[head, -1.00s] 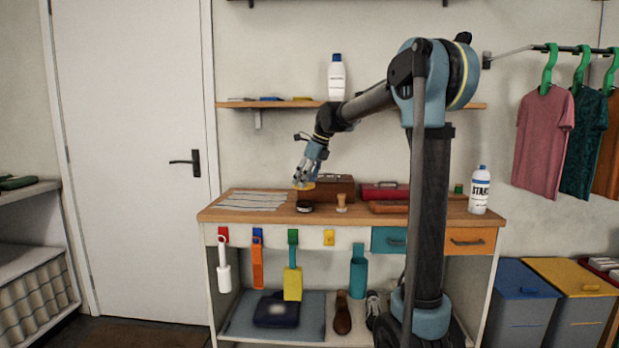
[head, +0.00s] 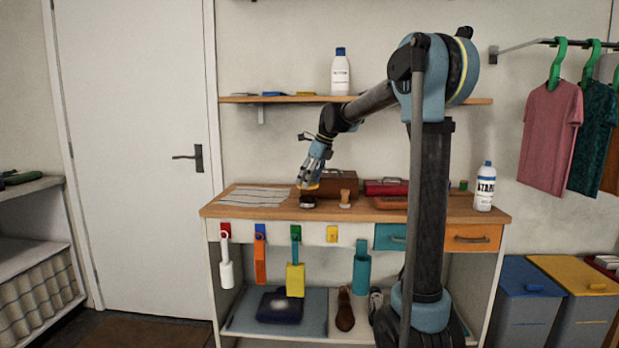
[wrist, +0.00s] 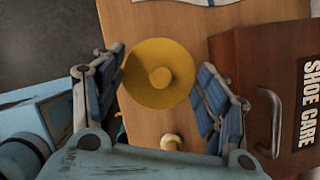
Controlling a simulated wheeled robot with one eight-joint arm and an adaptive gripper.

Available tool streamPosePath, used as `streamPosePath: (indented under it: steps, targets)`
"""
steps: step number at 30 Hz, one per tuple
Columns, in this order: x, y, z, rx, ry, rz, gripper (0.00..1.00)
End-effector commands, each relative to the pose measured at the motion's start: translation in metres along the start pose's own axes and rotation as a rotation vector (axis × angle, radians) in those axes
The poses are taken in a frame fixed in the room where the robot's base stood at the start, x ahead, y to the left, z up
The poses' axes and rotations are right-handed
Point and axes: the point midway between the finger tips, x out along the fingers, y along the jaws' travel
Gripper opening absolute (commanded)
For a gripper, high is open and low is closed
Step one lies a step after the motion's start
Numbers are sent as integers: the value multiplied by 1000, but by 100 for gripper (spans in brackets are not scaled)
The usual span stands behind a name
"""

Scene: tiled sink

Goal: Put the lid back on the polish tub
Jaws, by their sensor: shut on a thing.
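My gripper (head: 309,181) is shut on the yellow round lid (wrist: 158,76), which has a small knob in its middle. In the wrist view the lid sits between my two fingers (wrist: 161,66). In the head view it shows as a thin yellow patch at my fingertips, just above the dark, low polish tub (head: 308,203) on the wooden bench top. In the wrist view the lid hides the tub. I cannot tell whether lid and tub touch.
A small wooden-handled item (head: 345,199) stands close right of the tub. The brown shoe care box (wrist: 265,95) is right of my fingers. A red box (head: 386,187) and a white bottle (head: 484,187) stand farther right. A striped cloth (head: 258,198) lies at left.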

Motion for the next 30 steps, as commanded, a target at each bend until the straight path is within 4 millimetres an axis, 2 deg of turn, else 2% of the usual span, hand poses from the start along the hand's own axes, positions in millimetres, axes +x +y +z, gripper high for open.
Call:
streamPosePath:
  steps: [15,30]
  targets:
    - [35,0,-14,-1,0,0,51]
    - [40,0,-15,-1,0,0,51]
